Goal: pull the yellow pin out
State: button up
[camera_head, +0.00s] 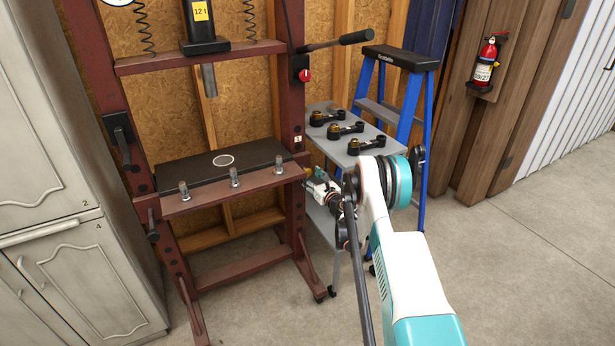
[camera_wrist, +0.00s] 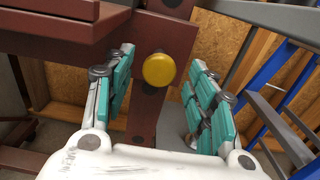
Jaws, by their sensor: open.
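The yellow pin (camera_wrist: 159,70) shows its round head in the wrist view, standing out from the dark red upright of the press frame (camera_wrist: 155,110). My gripper (camera_wrist: 162,62) is open, with one teal-padded finger on each side of the pin head. Gaps show between the head and both fingers, so nothing is gripped. In the head view my gripper (camera_head: 317,184) is beside the press's right upright, at about bed height. There the pin is mostly hidden by the gripper, and only a small yellow spot shows. The pin's shaft is hidden behind its head.
The press bed (camera_head: 220,172) carries several bolts along its front edge. A grey cart (camera_head: 338,150) with dark linkage parts stands close to the right of the press. A blue stepladder (camera_head: 408,95) is behind it. Cabinets stand at left. The floor at right is clear.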

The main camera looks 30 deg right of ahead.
aim_at(308, 172)
jog(key=shift+w+a+b, duration=0.1)
jog(key=shift+w+b, duration=0.3)
jog(key=shift+w, duration=1.35)
jog(key=shift+s, duration=0.1)
grip_shut()
